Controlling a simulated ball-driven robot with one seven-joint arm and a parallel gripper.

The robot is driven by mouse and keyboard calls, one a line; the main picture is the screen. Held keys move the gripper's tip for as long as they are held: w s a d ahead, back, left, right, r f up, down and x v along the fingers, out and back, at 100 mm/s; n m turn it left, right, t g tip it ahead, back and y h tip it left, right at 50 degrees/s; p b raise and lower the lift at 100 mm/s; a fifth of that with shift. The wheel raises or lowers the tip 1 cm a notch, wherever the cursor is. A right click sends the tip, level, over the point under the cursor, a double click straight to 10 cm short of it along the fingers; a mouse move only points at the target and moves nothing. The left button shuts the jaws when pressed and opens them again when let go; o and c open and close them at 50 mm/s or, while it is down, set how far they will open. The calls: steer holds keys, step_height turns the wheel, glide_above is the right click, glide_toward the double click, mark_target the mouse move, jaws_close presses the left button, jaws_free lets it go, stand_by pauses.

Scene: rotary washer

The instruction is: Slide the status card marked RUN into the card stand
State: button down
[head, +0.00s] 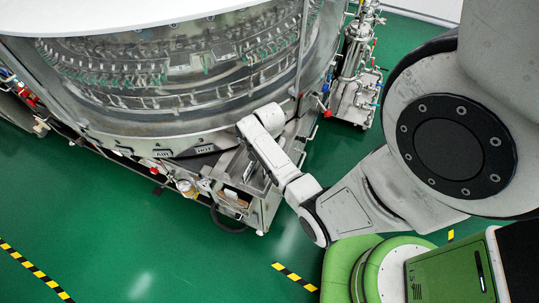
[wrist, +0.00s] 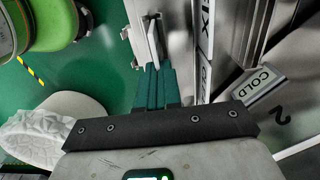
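In the wrist view the teal fingers of my gripper (wrist: 158,75) are close together. A thin pale plate (wrist: 154,44), seen nearly edge-on, stands out from between the fingertips. It looks like the status card; no RUN lettering shows. Just past the fingertips, at the left, is a small metal bracket (wrist: 133,40), which may be part of the card stand. In the head view a small metal holder with a brownish inside (head: 235,197) sits at the front edge of the machine's side unit; I cannot tell whether it is the stand. My wrist hides the fingers there.
The large round washer (head: 180,90) fills the back left. Its front bears labels such as HOT (head: 205,149), and a COLD label (wrist: 258,84) shows in the wrist view. A steel pump unit (head: 355,75) stands behind. Green floor (head: 130,240) is free in front.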

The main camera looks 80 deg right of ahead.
steer(key=c, duration=1.2)
jaws_free()
steer(key=shift+c, duration=0.2)
steer(key=shift+o, duration=0.2)
steer(key=o, duration=0.4)
steer(key=shift+c, duration=0.2)
steer(key=shift+r, duration=0.1)
steer(key=shift+r+p, duration=2.6)
steer(key=shift+p, duration=0.1)
steer(key=shift+r+p, duration=0.5)
steer(key=shift+r, duration=0.8)
